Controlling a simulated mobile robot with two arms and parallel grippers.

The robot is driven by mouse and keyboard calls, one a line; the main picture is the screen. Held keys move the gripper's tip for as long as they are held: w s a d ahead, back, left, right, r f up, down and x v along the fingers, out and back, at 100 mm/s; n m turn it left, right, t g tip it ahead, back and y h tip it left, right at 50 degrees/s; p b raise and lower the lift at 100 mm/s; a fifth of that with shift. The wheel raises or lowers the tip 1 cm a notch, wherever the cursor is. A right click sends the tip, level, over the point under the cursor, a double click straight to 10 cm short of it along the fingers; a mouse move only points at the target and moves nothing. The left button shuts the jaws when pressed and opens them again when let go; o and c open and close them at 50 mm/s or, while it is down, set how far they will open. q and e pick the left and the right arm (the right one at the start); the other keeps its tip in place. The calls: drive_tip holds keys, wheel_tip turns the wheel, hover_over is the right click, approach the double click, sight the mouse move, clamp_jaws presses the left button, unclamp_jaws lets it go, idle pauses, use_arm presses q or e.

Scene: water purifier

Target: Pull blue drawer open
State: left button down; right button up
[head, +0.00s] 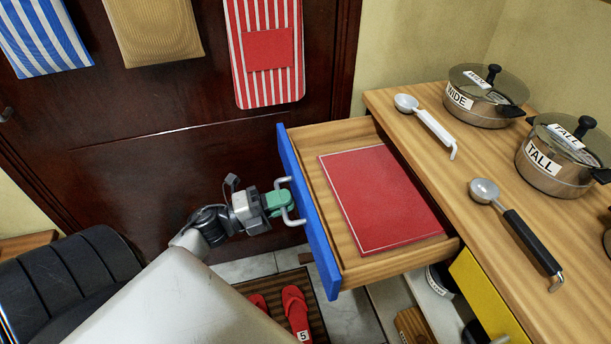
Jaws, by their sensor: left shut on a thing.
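The blue drawer (309,214) is pulled out from the wooden counter, toward the left of the head view. Its front is blue with a pale curved handle (293,219). Its wooden inside shows, with a flat red piece with a white border (379,196) lying in it. My left gripper (283,203), with green fingers, is shut on the handle at the drawer's front. The fingers partly hide the handle. My right gripper is not in view.
The wooden counter (447,145) holds two lidded pots, labelled WIDE (478,104) and TALL (545,168), a white ladle (426,123) and a black-handled ladle (514,223). A yellow drawer front (484,296) is below. Red slippers (296,308) lie on the floor mat.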

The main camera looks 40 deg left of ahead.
use_arm(q)
drive_tip(key=shift+v, duration=0.85)
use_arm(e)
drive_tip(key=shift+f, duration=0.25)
use_arm(q)
drive_tip(key=shift+r, duration=0.1)
drive_tip(key=c, duration=1.2)
unclamp_jaws()
drive_tip(key=shift+s+a, duration=0.1)
drive_tip(key=v, duration=1)
drive_tip(key=shift+s+a, duration=0.2)
drive_tip(key=shift+s, duration=0.05)
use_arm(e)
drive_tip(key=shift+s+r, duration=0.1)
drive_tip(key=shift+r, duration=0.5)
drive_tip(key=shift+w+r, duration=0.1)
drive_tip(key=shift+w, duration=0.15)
